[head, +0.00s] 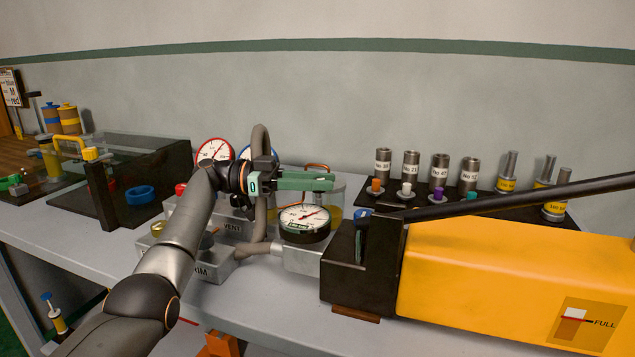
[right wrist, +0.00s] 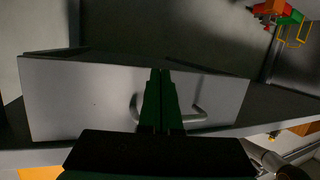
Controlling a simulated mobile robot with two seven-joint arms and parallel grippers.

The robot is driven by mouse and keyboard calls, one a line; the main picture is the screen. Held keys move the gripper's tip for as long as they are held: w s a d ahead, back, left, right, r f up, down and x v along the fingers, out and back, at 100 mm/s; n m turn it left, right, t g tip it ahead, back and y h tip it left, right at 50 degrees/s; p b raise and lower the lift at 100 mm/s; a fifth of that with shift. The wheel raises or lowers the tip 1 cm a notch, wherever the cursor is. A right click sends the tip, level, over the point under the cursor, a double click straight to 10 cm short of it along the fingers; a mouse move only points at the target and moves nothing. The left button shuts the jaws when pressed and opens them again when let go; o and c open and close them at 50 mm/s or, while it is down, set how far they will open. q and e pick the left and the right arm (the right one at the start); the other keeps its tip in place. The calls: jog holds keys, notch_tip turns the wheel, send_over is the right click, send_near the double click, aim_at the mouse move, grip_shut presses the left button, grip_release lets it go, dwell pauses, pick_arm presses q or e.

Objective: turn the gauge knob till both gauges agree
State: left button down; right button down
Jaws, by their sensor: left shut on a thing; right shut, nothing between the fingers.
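A white-faced gauge (head: 304,217) with a red needle faces up on the grey block in the head view. Behind it at the left stand a red-rimmed gauge (head: 213,150) and a blue-rimmed gauge (head: 243,153), the latter largely covered by my arm. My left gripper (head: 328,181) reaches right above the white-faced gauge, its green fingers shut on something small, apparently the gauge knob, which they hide. The needle readings are too small to compare. My right gripper (right wrist: 160,76) is shut and empty in the right wrist view, in front of a drawer handle (right wrist: 198,114).
A yellow machine (head: 500,275) with a black lever fills the right. A black rack (head: 490,207) with labelled metal cylinders stands behind it. A grey hose (head: 262,190) runs beside my left gripper.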

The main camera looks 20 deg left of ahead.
pick_arm(q)
jog(key=shift+s+d+f+g, duration=0.1)
jog(key=shift+d+f+g, duration=0.1)
jog(key=shift+g, duration=0.1)
jog(key=c, duration=0.6)
grip_release()
jog(key=shift+r, duration=0.15)
jog(key=shift+a, duration=0.1)
jog(key=shift+r, duration=0.15)
